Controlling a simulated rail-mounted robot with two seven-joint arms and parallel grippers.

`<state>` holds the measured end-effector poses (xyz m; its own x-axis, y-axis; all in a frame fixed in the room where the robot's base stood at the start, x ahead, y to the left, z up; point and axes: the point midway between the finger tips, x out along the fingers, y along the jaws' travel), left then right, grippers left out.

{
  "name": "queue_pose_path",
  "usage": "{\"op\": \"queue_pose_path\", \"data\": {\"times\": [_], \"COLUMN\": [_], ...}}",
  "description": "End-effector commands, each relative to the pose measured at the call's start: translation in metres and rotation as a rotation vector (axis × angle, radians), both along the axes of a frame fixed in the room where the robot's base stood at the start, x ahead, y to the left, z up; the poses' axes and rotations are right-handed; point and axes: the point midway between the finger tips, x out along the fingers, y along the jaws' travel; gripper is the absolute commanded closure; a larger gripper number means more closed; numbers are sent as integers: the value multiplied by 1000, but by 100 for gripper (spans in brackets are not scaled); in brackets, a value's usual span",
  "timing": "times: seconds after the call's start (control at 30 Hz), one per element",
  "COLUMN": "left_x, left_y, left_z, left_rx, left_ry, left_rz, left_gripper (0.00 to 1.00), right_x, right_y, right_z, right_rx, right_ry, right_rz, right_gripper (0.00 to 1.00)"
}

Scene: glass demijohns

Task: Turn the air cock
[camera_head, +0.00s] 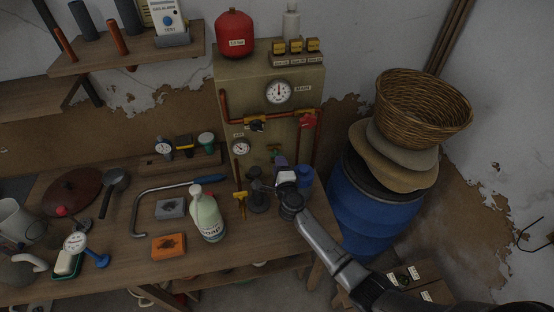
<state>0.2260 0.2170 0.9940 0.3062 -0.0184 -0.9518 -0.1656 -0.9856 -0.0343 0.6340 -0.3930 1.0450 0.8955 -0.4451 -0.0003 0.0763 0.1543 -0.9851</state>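The panel (230,84) at the back of the bench carries valves and gauges. A gauge (240,148) under a small label, apparently "AIR", is on its lower left. A small green-handled fitting (276,152) sits to the right of that gauge; it may be the air cock, but its label is not readable. My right arm comes in from the lower right, and my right gripper (281,163) is just below and close to the green handle. Contact cannot be made out. Its fingers are small and dark, so their opening is unclear. My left gripper is not in view.
A black-handled valve (257,126) and red handwheel (309,121) are on the orange pipe above. A blue barrel (365,205) stands right, bearing sacks and a basket (422,105).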

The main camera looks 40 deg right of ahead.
Motion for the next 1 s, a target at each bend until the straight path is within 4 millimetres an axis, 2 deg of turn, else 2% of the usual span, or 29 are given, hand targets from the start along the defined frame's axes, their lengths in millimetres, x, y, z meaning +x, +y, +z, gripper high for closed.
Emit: {"op": "queue_pose_path", "data": {"times": [0.1,0.3,0.73,0.77,1.0], "left_x": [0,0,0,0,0], "left_y": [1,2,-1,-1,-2], "left_z": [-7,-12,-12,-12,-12], "left_rx": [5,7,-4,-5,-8], "left_ry": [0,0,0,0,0], "left_rz": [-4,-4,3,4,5], "left_gripper": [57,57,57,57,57], "right_x": [16,31,36,36,36], "right_y": [-8,-15,-18,-18,-18], "right_z": [-1,-1,0,0,0], "right_rx": [1,0,0,0,1], "right_ry": [-1,0,0,0,-1], "right_rz": [-1,1,1,1,1], "right_gripper": [63,63,63,64,87]}}
